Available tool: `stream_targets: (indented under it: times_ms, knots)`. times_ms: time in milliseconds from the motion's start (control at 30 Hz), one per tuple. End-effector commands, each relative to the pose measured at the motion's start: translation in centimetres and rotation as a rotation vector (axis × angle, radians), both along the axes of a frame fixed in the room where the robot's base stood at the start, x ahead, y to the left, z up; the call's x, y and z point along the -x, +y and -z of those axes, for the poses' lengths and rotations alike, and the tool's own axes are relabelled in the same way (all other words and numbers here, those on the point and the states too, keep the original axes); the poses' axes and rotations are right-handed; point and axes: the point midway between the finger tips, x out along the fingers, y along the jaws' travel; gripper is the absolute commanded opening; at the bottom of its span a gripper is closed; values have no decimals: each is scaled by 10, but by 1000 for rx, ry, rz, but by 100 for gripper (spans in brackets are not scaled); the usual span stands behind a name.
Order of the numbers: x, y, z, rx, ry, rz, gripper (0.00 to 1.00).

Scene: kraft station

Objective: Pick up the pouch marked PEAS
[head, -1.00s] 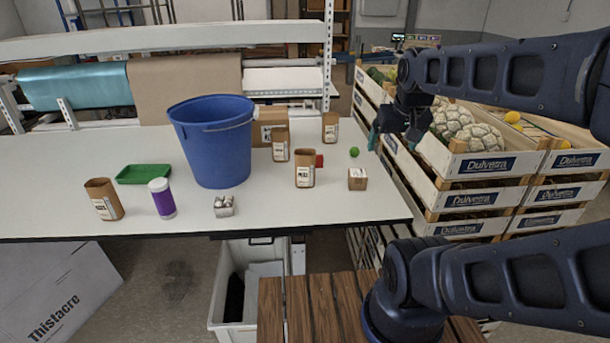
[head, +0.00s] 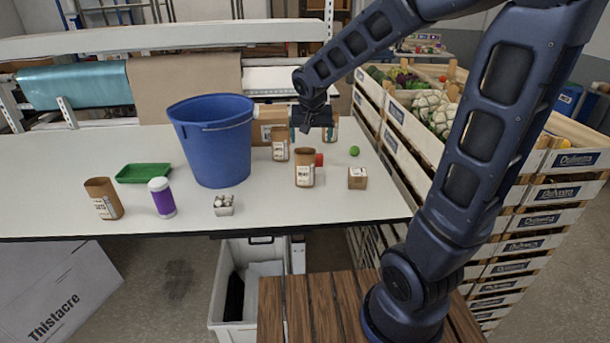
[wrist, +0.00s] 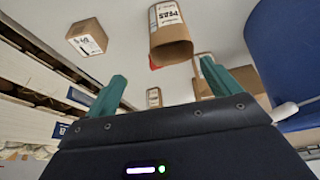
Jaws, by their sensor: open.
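The pouch marked PEAS (head: 305,169) is a brown paper pouch with a white label, standing upright in the right half of the white table. In the wrist view the PEAS pouch (wrist: 172,32) is at the top centre, and its lettering can be read. My gripper (head: 311,136) is open and empty in the air above the back of the table, behind the pouch and apart from it. In the wrist view the two teal fingers of my gripper (wrist: 164,72) are spread wide, and the pouch appears beyond them.
A blue bucket (head: 212,145) stands left of the pouch. Another brown pouch (head: 280,145), a red block (head: 319,160), a small carton (head: 357,179) and a green ball (head: 354,151) are nearby. A larger cardboard box (head: 267,125) is behind. Stacked crates (head: 420,150) border the right.

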Motion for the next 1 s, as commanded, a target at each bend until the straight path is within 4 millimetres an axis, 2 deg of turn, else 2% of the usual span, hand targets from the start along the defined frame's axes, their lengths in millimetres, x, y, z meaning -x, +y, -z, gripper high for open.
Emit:
stream_targets:
  times_ms: [100,200,500,833,1000]
  knots:
    - [-4,13,7,-2,1,-2,89]
    - [-8,15,13,-4,1,-1,89]
    - [-22,14,49,-3,3,1,89]
    - [-29,14,67,-4,2,-1,89]
    - [-35,16,87,-4,2,-2,89]
